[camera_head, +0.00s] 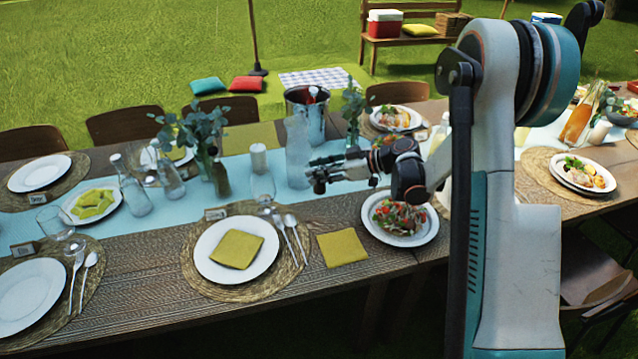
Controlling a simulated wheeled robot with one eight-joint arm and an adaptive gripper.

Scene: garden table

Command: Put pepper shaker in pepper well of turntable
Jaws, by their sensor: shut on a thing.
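My gripper (319,172) is over the blue runner in the middle of the table. It is shut on a small dark thing (319,185), which looks like the pepper shaker; the fingers partly cover it, and its details are too small to read. It is held above the table, to the right of a stemmed glass. I cannot make out the turntable or its pepper well; my arm hides part of the table to the right.
A clear bottle (298,152) stands just behind my gripper, with a metal ice bucket (322,121) beyond it. A stemmed glass (263,188) and a white candle (258,160) stand to the left. A salad plate (428,236) lies below my wrist. A yellow napkin (341,248) lies in front.

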